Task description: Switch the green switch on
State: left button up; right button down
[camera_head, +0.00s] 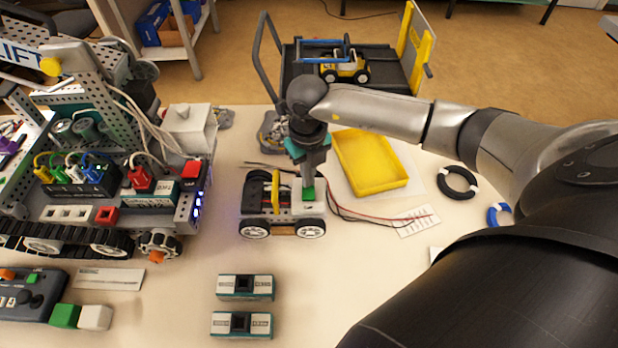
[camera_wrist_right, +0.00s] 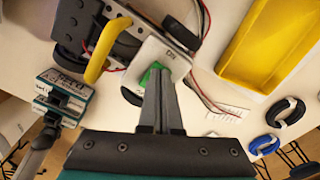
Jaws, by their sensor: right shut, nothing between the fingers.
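A small green switch (camera_head: 308,193) sits on a white plate on the right part of a small wheeled vehicle (camera_head: 283,228). The vehicle also has a yellow arched bar. In the right wrist view, the green switch (camera_wrist_right: 151,73) shows beside the fingertips, on the white plate (camera_wrist_right: 165,52), which bears dark lettering like "ON". My right gripper (camera_head: 307,181) points down at the switch with its fingers shut and empty. The tips are at or just above the switch and partly cover it. I cannot tell whether they touch it, or which way it is set. My left gripper is not in view.
A yellow tray (camera_head: 372,187) lies behind and right of the vehicle, with red and black wires between. A large tracked robot (camera_head: 100,215) stands left. Two teal-and-white modules (camera_head: 245,286) lie in front. Black and blue rings (camera_head: 457,182) lie right.

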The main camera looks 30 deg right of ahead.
jog(key=shift+f, duration=0.2)
notch_tip(320, 180, up, 7)
jog(key=p, duration=0.5)
jog(key=shift+r+p, duration=0.1)
jog(key=shift+p, duration=0.25)
dwell(0.5)
